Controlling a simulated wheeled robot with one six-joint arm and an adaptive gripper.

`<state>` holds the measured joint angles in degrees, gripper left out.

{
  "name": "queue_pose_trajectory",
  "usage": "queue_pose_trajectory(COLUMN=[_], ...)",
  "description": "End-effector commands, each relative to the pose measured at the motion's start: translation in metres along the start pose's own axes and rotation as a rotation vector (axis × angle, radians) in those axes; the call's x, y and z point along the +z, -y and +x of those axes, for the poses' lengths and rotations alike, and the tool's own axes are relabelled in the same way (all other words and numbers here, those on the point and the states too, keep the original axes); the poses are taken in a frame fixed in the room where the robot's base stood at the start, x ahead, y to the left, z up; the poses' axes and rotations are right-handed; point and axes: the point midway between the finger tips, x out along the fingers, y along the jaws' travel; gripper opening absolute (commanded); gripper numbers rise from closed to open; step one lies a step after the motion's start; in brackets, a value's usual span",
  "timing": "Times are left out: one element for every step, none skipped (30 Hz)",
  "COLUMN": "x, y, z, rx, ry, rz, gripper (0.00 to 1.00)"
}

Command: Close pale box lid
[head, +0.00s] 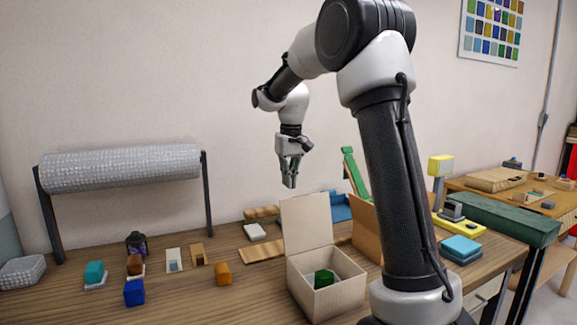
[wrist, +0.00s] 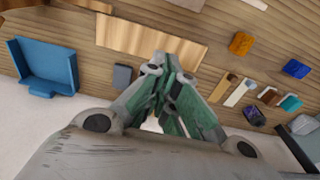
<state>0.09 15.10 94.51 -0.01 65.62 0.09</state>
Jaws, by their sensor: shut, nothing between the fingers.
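The pale box (head: 327,289) stands on the wooden table in the head view. Its lid (head: 307,222) is open and stands upright at the back of the box. A dark green block (head: 324,278) lies inside. My gripper (head: 290,185) is shut and empty, pointing down in the air above and behind the raised lid, apart from it. In the wrist view my gripper's green fingers (wrist: 172,118) are together above the table. I cannot identify the pale box in the wrist view.
A brown panel (head: 366,226) stands right of the box, partly behind my arm. A blue tray (head: 340,207) and a green stand (head: 354,173) are behind. Small blocks, including an orange one (head: 223,274), lie left. A bubble-wrap roll (head: 120,168) stands at the back left.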

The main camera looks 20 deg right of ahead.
Motion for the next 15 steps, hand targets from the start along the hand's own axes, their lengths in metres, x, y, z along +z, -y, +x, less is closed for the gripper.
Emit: queue_pose_trajectory(x=[0.001,0.001,0.001,0.003,0.009,0.015,0.019,0.023,0.027,0.029,0.032,0.034,0.035,0.036,0.037], y=[0.0,0.0,0.0,0.0,0.0,0.0,0.0,0.0,0.0,0.0,0.0,0.0,0.0,0.0,0.0], z=[0.011,0.017,0.025,0.027,0.022,0.019,0.018,0.016,0.015,0.014,0.014,0.013,0.012,0.012,0.012], rx=[0.0,0.0,0.0,0.0,0.0,0.0,0.0,0.0,0.0,0.0,0.0,0.0,0.0,0.0,0.0], ry=[0.004,0.004,0.004,0.002,-0.002,-0.002,-0.002,-0.002,-0.001,-0.001,-0.001,-0.001,-0.001,0.0,0.0], rz=[0.0,0.0,0.0,0.0,0.0,0.0,0.0,0.0,0.0,0.0,0.0,0.0,0.0,0.0,0.0], gripper=[0.0,0.0,0.0,0.0,0.0,0.0,0.0,0.0,0.0,0.0,0.0,0.0,0.0,0.0,0.0])
